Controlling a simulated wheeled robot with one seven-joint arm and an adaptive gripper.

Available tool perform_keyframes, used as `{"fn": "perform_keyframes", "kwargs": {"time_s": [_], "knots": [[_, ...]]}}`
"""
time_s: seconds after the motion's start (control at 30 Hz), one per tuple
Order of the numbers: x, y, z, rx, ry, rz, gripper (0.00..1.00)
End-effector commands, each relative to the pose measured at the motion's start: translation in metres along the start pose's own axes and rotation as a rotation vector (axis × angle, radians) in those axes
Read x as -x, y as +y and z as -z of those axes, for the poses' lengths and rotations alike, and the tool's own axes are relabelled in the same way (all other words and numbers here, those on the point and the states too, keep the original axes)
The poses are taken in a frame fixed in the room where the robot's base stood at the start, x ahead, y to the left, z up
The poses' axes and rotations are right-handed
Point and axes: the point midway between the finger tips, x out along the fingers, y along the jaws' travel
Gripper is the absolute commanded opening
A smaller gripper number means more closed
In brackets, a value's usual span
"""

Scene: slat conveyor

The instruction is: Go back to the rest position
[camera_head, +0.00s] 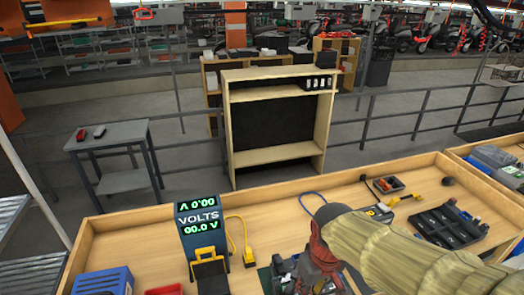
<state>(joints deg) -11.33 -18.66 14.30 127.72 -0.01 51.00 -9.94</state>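My arm, in a beige sleeve, reaches in from the lower right of the head view. My gripper (318,278) is at the bottom edge, over the wooden workbench (270,222). Its red and dark parts point down, and its fingertips are not clear, so I cannot tell whether it is open or holds anything. A dark device lies right beside or under it, partly hidden.
A volt meter (199,225) with green digits and yellow leads stands left of my gripper. Beyond the bench are railings, a grey table (108,134) and a wooden shelf (278,90).

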Motion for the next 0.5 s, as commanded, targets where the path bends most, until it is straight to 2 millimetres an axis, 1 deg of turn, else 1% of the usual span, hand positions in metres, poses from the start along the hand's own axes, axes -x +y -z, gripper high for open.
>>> {"fn": "perform_keyframes", "kwargs": {"time_s": [0.03,0.1,0.2,0.3,0.4,0.5], "knots": [[-0.008,0.005,-0.016,-0.079,0.042,-0.009,0.23],[-0.008,0.01,-0.035,-0.173,0.093,-0.017,0.23],[-0.011,0.016,-0.06,-0.265,0.173,-0.031,0.23],[-0.015,0.022,-0.079,-0.301,0.253,-0.05,0.23],[-0.015,0.027,-0.09,-0.328,0.324,-0.069,0.23],[-0.011,0.032,-0.094,-0.348,0.375,-0.085,0.23]]}}
